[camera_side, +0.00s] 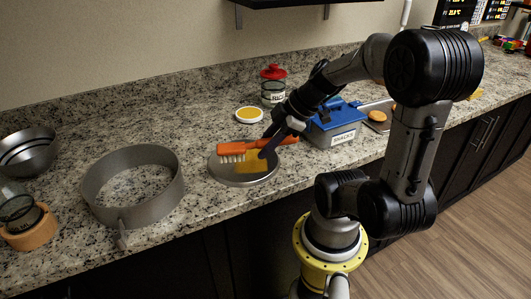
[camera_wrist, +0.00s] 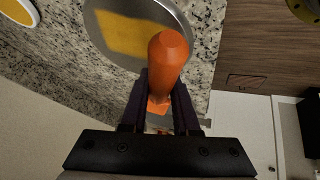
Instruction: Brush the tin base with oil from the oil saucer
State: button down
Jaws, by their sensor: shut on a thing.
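My gripper (camera_side: 267,146) is shut on the orange handle of a brush (camera_side: 233,149). The brush's pale bristles point down over the left part of the round grey tin base (camera_side: 226,177). I cannot tell whether the bristles touch it. A yellow oil patch (camera_side: 247,164) covers part of the base. In the wrist view the brush handle (camera_wrist: 167,60) stands between my fingers, and the base (camera_wrist: 180,14) with its oil patch lies beyond. The oil saucer (camera_side: 249,115), white with yellow oil, sits behind the base; it also shows in the wrist view (camera_wrist: 18,14).
A grey tin ring (camera_side: 133,213) stands left of the base. A metal bowl (camera_side: 27,152) and a jar are at the far left. A red-lidded jar (camera_side: 272,88) stands behind, and a blue-lidded box (camera_side: 333,125) stands right of my gripper. The counter's front edge is close to the base.

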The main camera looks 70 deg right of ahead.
jog(key=shift+r, duration=0.8)
jog(key=shift+d, duration=0.1)
jog(key=shift+w+d+r, duration=0.15)
jog(key=shift+d+r, duration=0.1)
jog(key=w+d, duration=0.3)
jog(key=d, duration=0.3)
jog(key=shift+d+r, duration=0.15)
jog(key=shift+d, duration=0.1)
jog(key=shift+f, duration=3.45)
